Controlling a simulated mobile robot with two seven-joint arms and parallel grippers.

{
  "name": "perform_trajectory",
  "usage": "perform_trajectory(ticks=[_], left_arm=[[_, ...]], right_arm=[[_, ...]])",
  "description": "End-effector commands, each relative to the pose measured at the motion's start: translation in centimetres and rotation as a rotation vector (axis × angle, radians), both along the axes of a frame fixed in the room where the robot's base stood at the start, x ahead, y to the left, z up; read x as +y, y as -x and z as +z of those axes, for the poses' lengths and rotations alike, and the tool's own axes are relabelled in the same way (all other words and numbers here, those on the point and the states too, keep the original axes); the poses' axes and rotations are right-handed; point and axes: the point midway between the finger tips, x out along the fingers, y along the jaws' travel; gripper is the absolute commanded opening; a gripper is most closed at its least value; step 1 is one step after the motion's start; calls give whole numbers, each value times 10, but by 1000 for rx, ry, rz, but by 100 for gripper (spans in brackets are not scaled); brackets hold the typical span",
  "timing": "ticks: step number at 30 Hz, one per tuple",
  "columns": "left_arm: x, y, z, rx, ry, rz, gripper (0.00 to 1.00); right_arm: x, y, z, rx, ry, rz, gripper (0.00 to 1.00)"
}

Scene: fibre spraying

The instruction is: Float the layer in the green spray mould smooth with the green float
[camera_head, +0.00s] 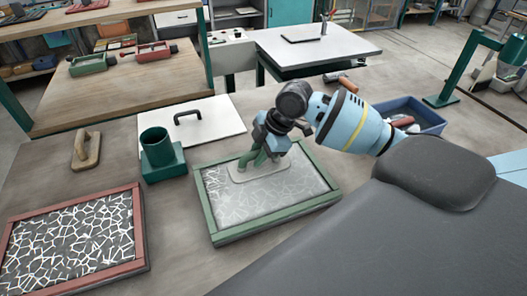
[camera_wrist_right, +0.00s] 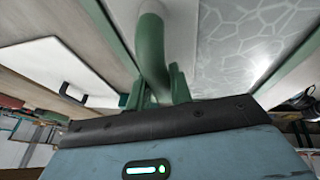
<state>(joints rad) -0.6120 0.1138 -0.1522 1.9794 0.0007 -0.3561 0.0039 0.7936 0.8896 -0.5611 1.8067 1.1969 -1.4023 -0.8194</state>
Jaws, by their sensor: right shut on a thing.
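The green spray mould (camera_head: 212,222) lies on the table at the middle of the head view. My right gripper (camera_head: 262,155) is shut on the handle of the green float (camera_head: 275,186), whose flat plate lies over the far middle of the layer. I cannot tell whether the plate touches it. In the right wrist view the green handle (camera_wrist_right: 152,50) stands between the fingers, with the patterned layer (camera_wrist_right: 250,35) beyond. My left gripper is not in view.
A red-framed mould (camera_head: 143,235) with a web-patterned layer lies at the near left. A wooden float (camera_head: 87,150), a green cup holder (camera_head: 160,158) and a white board with a black handle (camera_head: 215,117) stand behind. A blue bin (camera_head: 425,112) is at the right.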

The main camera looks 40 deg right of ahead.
Motion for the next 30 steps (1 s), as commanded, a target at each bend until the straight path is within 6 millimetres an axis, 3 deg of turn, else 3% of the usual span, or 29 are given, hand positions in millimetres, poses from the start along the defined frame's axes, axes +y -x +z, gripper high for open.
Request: perform_trajectory(ticks=[30], left_arm=[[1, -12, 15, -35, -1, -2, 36]], right_arm=[[38, -8, 0, 2, 0, 2, 0]])
